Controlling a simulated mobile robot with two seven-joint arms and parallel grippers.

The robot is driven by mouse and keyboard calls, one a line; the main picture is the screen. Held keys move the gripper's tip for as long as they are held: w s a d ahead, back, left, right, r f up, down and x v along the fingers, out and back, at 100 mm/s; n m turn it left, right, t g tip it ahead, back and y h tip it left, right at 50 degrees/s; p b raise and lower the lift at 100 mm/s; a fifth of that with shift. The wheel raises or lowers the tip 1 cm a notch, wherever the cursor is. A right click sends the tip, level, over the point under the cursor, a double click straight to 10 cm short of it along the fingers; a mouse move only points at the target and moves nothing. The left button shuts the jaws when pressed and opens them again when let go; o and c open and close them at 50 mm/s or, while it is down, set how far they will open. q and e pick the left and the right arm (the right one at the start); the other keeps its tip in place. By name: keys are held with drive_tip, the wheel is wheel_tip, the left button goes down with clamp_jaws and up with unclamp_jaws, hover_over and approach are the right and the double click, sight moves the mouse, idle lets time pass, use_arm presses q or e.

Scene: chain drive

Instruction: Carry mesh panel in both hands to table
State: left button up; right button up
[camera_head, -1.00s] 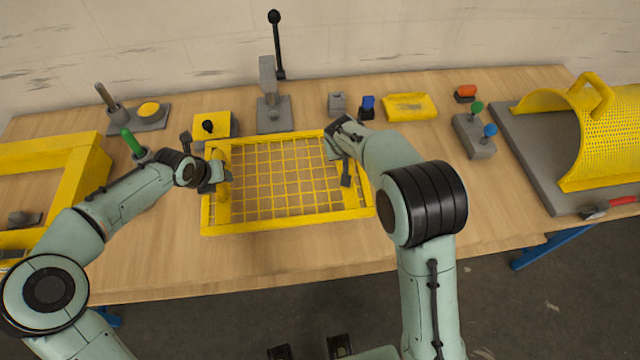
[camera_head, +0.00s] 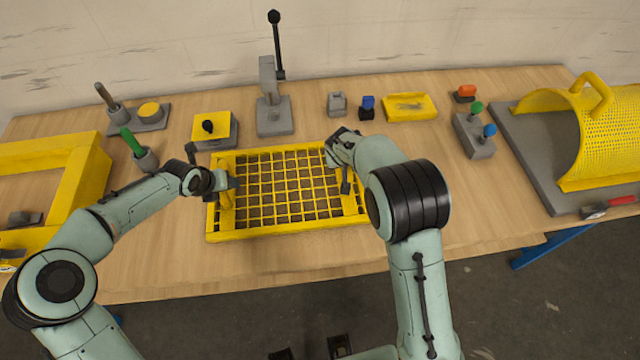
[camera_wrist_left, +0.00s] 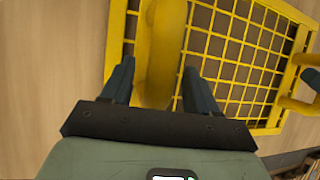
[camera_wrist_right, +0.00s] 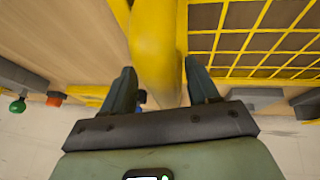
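The mesh panel is a yellow frame (camera_head: 285,233) with a square grid, lying flat at or just above the table (camera_head: 160,255) in the middle of the head view. It has a raised yellow handle at each short end. My left gripper (camera_head: 226,190) has its fingers on both sides of the left handle, filling the gap in the left wrist view (camera_wrist_left: 160,85). My right gripper (camera_head: 344,172) is likewise around the right handle, seen in the right wrist view (camera_wrist_right: 158,80). Both look closed on the handles. Whether the panel's underside touches the table is hard to see.
Behind the panel stand a yellow-topped block (camera_head: 211,128) and a grey lever press (camera_head: 274,110). A yellow frame (camera_head: 80,185) lies left, with a green-handled tool (camera_head: 132,141) nearby. A perforated yellow guard (camera_head: 610,120) is right. The table's front strip is clear.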

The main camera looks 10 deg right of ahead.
idle(0.3)
drive_tip(key=shift+a+r, duration=0.1)
drive_tip(key=shift+r, duration=0.05)
use_arm(q)
drive_tip(key=v, duration=1.2)
use_arm(e)
drive_tip(key=v, duration=1.1)
drive_tip(key=shift+s+r, duration=0.25)
drive_tip(key=shift+r, duration=0.05)
drive_tip(key=shift+a, duration=0.1)
